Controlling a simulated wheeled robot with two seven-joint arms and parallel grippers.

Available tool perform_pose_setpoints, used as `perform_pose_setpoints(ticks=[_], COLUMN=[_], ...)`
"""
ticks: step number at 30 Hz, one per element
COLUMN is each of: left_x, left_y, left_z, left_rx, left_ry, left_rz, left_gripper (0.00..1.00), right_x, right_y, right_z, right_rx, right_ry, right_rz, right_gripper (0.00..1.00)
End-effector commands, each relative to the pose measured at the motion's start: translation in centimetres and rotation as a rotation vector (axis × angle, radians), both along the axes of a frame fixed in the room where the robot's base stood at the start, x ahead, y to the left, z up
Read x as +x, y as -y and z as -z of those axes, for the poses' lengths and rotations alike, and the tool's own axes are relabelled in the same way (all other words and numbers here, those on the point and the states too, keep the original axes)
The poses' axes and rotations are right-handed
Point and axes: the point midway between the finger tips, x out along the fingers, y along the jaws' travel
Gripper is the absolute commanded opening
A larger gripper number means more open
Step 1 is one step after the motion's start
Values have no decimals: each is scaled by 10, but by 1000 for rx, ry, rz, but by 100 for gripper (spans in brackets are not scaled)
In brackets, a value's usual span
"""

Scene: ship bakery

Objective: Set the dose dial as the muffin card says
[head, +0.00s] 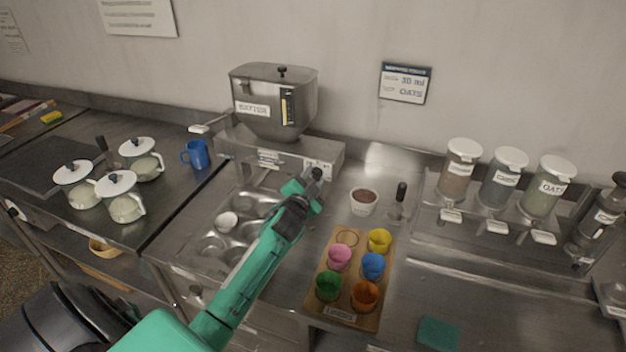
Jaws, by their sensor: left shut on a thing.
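The muffin card (405,84) hangs on the back wall, with a dark header and lines that read "30 ml" and "OATS". The batter dispenser (272,102) is a grey metal hopper with a lid and a "BATTER" label. It stands on a metal base (325,158) at the back of the counter. My left gripper (312,179) is at the front right of this base, shut on what seems to be the dose dial. The gripper hides the dial, so its setting cannot be read. My right gripper is not in view.
A muffin tin (207,270) with one white liner (227,221) lies under my left arm. A wooden liner board (319,302) with coloured cups, a brown-filled bowl (363,201) and topping dispensers (505,178) stand to the right. A blue mug (197,154) and several lidded jugs are left.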

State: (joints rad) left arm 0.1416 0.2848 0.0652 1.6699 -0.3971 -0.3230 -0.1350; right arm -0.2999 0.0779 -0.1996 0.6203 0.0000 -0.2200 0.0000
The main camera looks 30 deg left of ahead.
Motion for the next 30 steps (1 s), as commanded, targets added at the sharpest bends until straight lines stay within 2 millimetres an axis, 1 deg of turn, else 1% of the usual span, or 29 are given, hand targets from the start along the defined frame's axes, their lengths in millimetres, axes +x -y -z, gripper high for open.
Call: perform_pose_setpoints(ticks=[6, 7, 9, 10, 18, 22, 26, 30], left_x=[0, 0, 0, 0, 0, -6, -22, -48], left_y=[0, 0, 0, 0, 0, 2, 6, 12], left_z=[0, 0, 0, 0, 0, 1, 3, 4], left_rx=[-1, -1, -1, -1, -2, -2, -2, -1], left_ry=[1, 1, 1, 1, 0, 1, 0, 0], left_rz=[1, 1, 1, 1, 0, 1, 1, 1], left_gripper=[14, 40, 54, 58, 58, 58, 58, 58], right_x=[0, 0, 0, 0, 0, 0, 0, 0], right_y=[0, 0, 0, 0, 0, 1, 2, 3], right_z=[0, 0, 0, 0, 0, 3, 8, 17], right_rx=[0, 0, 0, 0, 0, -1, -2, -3], right_ry=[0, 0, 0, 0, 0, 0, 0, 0], right_rz=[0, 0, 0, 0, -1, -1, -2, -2], right_gripper=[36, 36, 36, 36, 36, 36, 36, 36])
